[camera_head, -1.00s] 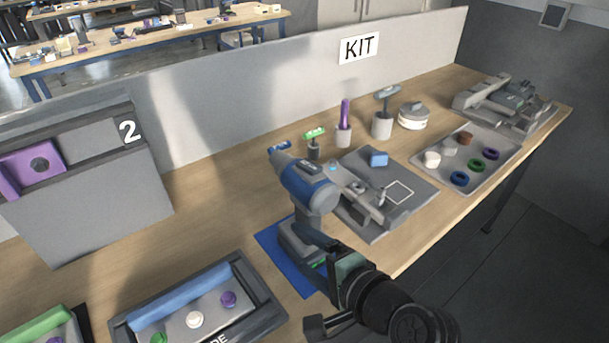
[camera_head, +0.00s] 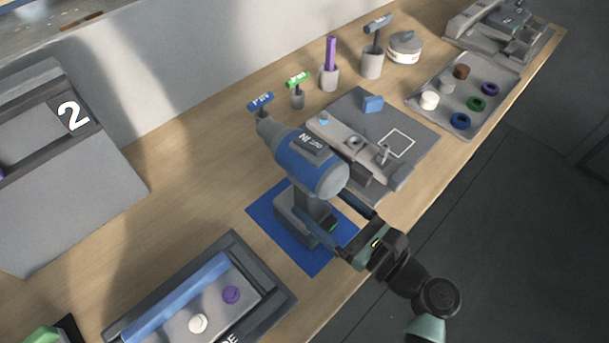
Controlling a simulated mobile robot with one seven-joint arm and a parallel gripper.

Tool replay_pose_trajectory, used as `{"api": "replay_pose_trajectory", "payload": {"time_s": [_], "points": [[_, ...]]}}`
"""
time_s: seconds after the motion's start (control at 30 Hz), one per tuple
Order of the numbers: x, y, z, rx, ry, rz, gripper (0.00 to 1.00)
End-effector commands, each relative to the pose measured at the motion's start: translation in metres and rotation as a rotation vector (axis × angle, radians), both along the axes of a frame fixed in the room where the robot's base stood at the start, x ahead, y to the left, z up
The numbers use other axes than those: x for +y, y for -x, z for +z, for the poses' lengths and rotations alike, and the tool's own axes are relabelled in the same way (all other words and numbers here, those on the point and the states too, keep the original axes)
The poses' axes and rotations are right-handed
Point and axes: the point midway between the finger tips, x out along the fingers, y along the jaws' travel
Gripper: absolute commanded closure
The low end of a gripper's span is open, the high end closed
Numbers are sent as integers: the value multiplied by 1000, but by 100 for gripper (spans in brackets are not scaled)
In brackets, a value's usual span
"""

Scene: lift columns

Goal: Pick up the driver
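The driver (camera_head: 309,165) is a blue and grey power tool. It stands upright with its grey base on a blue mat (camera_head: 316,262) near the table's front edge, its nose pointing to the upper left. My gripper (camera_head: 323,204) reaches in from the lower right at handle height. Its two dark fingers are apart. One finger crosses in front of the lower handle and the other lies to the right of it, under the driver's body. Whether either finger touches the handle cannot be told.
A grey fixture board (camera_head: 418,165) lies just right of the driver. Several upright tools in cups, including a purple one (camera_head: 330,54), stand behind. A parts tray (camera_head: 438,105) is farther right. A dark-framed tray (camera_head: 278,298) lies at front left. Wood left of the driver is clear.

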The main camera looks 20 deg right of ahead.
Motion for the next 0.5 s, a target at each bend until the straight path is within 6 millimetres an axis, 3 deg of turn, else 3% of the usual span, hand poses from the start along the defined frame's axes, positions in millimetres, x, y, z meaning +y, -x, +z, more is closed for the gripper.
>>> {"api": "replay_pose_trajectory", "payload": {"time_s": [0.27, 0.5], "points": [[11, -21, 1, 0, 2, 2, 15], [27, -51, 0, 0, 3, 2, 15]]}}
